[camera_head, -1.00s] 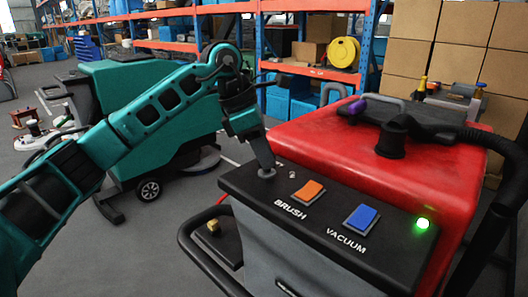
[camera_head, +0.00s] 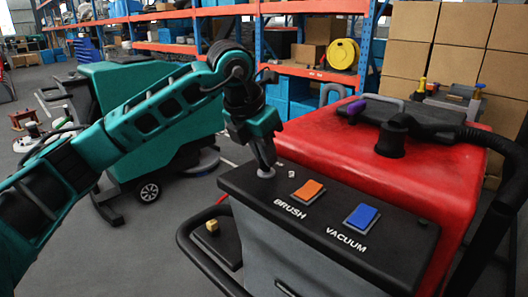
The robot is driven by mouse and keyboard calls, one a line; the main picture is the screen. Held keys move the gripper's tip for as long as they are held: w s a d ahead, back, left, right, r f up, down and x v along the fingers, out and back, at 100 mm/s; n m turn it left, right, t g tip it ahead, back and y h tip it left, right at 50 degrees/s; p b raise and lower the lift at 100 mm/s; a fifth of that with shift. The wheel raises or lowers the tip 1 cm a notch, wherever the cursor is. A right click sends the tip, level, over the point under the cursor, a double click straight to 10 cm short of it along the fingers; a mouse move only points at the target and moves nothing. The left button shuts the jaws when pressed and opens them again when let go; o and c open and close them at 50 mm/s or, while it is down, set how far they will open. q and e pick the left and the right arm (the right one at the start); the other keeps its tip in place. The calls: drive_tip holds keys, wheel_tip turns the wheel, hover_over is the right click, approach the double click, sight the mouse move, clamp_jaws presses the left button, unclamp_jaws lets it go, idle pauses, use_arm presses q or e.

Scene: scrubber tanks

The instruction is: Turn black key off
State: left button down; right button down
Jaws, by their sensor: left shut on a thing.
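The red floor scrubber (camera_head: 330,125) has a black control panel (camera_head: 390,250) on its near side. An orange brush switch (camera_head: 309,190) and a blue vacuum switch (camera_head: 362,216) sit on the panel. The small lamp (camera_head: 422,222) at the panel's right end is dark. My left gripper (camera_head: 265,170) points down at the panel's left end and is shut at the key spot; the black key itself is hidden between its fingers. A round keyhole base (camera_head: 266,174) shows just under the fingertips. My right gripper is out of view.
A black handlebar (camera_head: 190,240) curves in front of the panel. A green scrubber (camera_head: 140,110) stands behind my left arm. Orange shelves (camera_head: 310,72) and stacked cardboard boxes (camera_head: 420,60) fill the back. Open grey floor (camera_head: 120,260) lies at the lower left.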

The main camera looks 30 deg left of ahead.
use_arm(q)
drive_tip(key=shift+s+f, duration=0.1)
drive_tip(key=shift+f, duration=0.2)
drive_tip(key=c, duration=1.3)
unclamp_jaws()
drive_tip(key=shift+o, duration=0.8)
drive_tip(key=shift+r, duration=0.1)
drive_tip(key=shift+r, duration=0.1)
drive_tip(key=v, duration=1.2)
drive_tip(key=shift+r, duration=0.4)
